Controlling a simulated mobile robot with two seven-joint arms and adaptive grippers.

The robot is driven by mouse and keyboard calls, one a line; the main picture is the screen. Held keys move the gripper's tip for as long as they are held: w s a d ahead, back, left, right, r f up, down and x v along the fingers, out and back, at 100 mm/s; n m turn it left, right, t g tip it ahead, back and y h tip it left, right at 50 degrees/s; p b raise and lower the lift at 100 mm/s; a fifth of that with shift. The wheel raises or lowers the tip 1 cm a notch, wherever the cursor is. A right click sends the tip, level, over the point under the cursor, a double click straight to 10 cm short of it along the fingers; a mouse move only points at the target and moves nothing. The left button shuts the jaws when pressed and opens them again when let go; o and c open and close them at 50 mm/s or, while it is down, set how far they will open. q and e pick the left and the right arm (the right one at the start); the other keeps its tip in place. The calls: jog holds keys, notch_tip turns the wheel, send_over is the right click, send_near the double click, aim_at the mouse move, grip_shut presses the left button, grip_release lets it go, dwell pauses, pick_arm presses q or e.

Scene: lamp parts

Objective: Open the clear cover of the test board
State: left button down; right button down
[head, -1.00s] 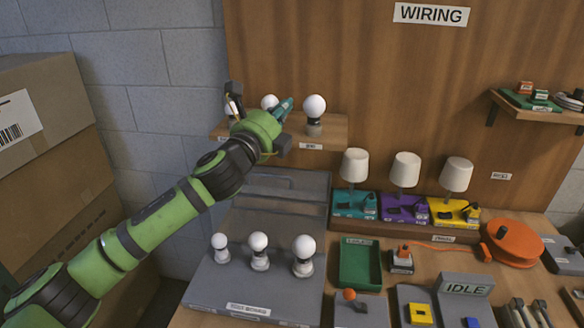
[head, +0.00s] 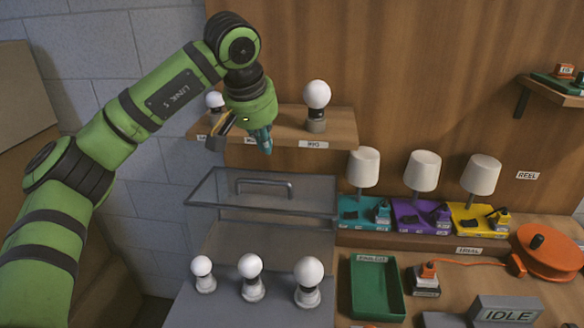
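The test board (head: 232,300) is a grey slab at the lower left of the head view. A grey bar handle (head: 263,184) sits on top of the cover. My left gripper (head: 242,146) is above and behind the cover, fingers spread apart, pointing down and empty. It is apart from the handle. My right gripper is out of view.
Three white bulbs (head: 250,278) stand on the board in front of the cover. A wall shelf (head: 345,130) with bulbs is close behind my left gripper. Three lamps (head: 422,172) and a green tray (head: 376,290) are to the right.

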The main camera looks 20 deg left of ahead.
pick_arm(q)
jog(key=a+y, duration=0.1)
jog(key=a, duration=0.1)
jog(key=p, duration=0.2)
send_over(264, 191)
notch_tip(264, 191, down, 9)
jog(key=shift+r, duration=0.15)
jog(key=shift+r+p, duration=0.1)
jog(key=shift+p, duration=0.2)
